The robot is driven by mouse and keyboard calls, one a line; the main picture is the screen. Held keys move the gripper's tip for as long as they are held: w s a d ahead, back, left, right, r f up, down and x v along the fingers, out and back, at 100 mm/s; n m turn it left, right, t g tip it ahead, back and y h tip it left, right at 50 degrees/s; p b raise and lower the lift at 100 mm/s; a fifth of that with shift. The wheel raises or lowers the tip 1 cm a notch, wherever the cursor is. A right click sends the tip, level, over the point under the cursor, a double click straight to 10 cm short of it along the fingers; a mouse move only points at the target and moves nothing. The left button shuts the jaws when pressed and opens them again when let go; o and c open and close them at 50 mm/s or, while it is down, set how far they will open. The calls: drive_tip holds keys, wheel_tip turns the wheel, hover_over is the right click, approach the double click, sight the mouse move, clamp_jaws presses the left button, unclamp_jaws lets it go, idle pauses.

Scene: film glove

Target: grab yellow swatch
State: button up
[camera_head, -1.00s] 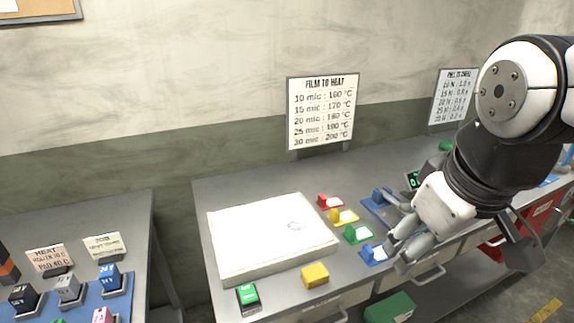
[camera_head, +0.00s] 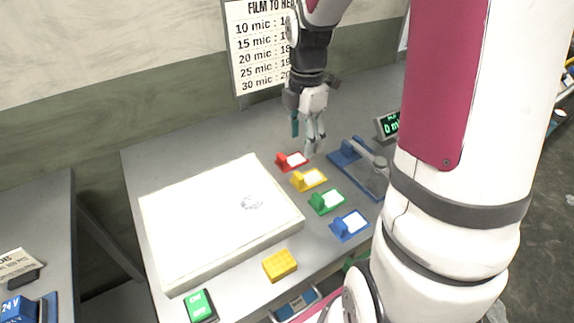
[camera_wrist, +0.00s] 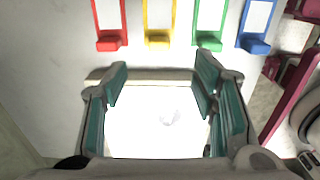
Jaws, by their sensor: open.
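The yellow swatch (camera_head: 309,180) lies on the grey table between the red swatch (camera_head: 291,161) and the green swatch (camera_head: 327,201). It has a yellow grip block and a white film patch. In the wrist view the yellow swatch (camera_wrist: 159,30) is at the top, beyond the fingertips. My gripper (camera_head: 316,146) is open and empty, pointing down above the table near the red swatch in the head view. Its teal fingers (camera_wrist: 162,75) are spread wide in the wrist view, apart from the swatches.
A blue swatch (camera_head: 349,225) ends the row. A white slab (camera_head: 165,215) lies left of the swatches, with a yellow block (camera_head: 280,265) and green switch (camera_head: 200,305) in front. A blue device (camera_head: 352,165) and a display (camera_head: 389,125) stand to the right.

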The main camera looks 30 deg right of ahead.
sight(301, 174)
wheel_tip(301, 174, down, 12)
drive_tip(key=shift+f, duration=0.25)
drive_tip(key=c, duration=1.1)
